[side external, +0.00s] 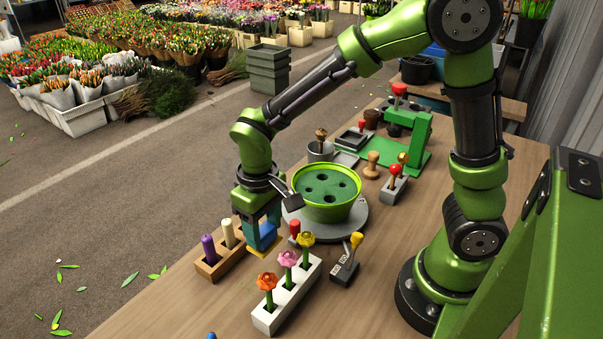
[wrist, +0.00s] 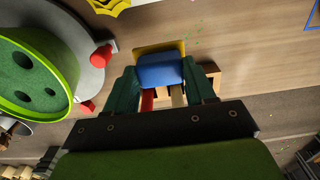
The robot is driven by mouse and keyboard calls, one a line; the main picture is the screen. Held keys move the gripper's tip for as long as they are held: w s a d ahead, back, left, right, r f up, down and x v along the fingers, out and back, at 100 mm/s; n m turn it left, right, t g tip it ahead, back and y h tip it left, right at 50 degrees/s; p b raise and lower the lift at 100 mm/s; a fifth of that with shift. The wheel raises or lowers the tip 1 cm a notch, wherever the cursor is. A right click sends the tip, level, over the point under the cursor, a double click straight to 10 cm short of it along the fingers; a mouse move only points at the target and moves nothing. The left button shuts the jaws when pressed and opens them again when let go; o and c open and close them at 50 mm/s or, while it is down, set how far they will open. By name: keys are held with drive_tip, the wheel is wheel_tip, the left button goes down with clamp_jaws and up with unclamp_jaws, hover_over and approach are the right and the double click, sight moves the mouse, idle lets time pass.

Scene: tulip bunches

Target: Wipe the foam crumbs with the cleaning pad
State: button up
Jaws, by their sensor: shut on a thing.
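My gripper (side external: 263,236) is low over the table's near-left part, shut on the blue handle (side external: 267,231) of the cleaning pad. The pad's yellow base (side external: 268,251) is at or just above the tabletop; I cannot tell if it touches. In the wrist view the blue handle (wrist: 161,72) sits between my teal fingers, with the yellow base (wrist: 158,48) beyond it. Small green foam crumbs (wrist: 196,27) are scattered on the wood just past the pad. In the side view I cannot make out the crumbs.
A green bowl with foam (side external: 327,190) stands on a grey turntable (side external: 352,222) close behind my gripper. A wooden holder (side external: 212,268) with purple and cream sticks is at left. A white flower block (side external: 288,298) and a yellow-knobbed grey device (side external: 344,270) stand in front.

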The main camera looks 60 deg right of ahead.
sight(266, 245)
drive_tip(key=shift+f, duration=2.7)
drive_tip(key=shift+a+f, duration=0.25)
drive_tip(key=shift+f, duration=0.5)
drive_tip(key=shift+a, duration=4.9)
drive_tip(key=shift+d, duration=5.15)
drive_tip(key=shift+r, duration=4)
drive_tip(key=shift+f, duration=0.15)
